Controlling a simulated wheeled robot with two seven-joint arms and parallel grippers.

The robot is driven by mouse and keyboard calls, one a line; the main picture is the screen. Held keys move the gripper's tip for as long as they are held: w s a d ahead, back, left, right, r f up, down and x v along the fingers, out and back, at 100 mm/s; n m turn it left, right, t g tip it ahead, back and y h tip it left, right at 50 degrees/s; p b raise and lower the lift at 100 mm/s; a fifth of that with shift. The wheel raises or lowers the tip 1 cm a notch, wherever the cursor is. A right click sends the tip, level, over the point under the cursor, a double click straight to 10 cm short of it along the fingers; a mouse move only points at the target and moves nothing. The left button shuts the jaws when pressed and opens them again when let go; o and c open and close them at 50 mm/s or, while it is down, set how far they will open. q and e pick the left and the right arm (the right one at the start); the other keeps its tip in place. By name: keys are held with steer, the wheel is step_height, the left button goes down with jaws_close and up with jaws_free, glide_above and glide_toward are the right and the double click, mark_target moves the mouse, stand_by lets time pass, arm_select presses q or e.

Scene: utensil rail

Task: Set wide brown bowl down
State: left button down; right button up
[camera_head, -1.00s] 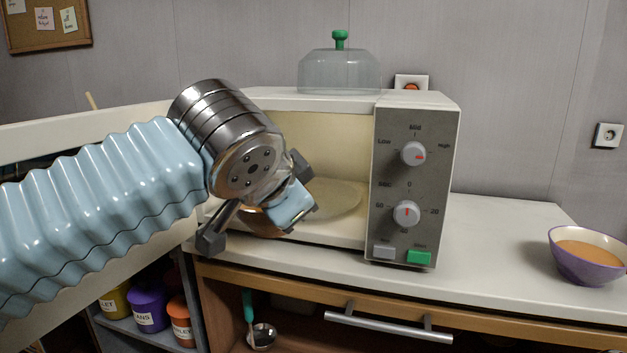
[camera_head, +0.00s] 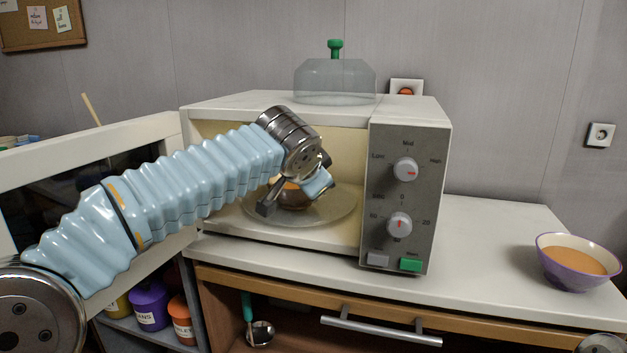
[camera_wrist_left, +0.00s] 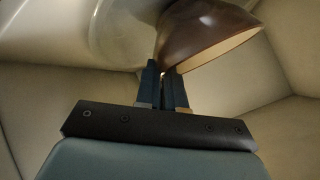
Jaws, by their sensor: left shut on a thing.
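The wide brown bowl (camera_head: 293,199) is inside the open microwave (camera_head: 410,120), over the glass turntable (camera_head: 335,208). My left gripper (camera_head: 301,186) reaches into the cavity and partly hides the bowl. In the left wrist view, the fingers (camera_wrist_left: 166,75) are shut on the rim of the brown bowl (camera_wrist_left: 205,32). The pale turntable (camera_wrist_left: 120,35) shows beside the bowl there. I cannot tell whether the bowl touches the turntable.
The microwave door (camera_head: 100,155) stands open at the left, behind my left arm. A purple bowl (camera_head: 575,265) with orange-brown contents is on the counter at the right. A clear cover (camera_head: 335,82) with a green knob sits on top of the microwave. Counter (camera_head: 490,240) between is clear.

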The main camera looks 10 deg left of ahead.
arm_select(q)
steer(key=c, duration=1.2)
jaws_free()
steer(key=shift+f, duration=0.1)
steer(key=shift+c, duration=0.2)
steer(key=shift+s+r, duration=0.1)
steer(key=shift+r, duration=0.15)
steer(key=v, duration=1.1)
steer(key=shift+s+r, duration=0.2)
steer(key=shift+s, duration=0.15)
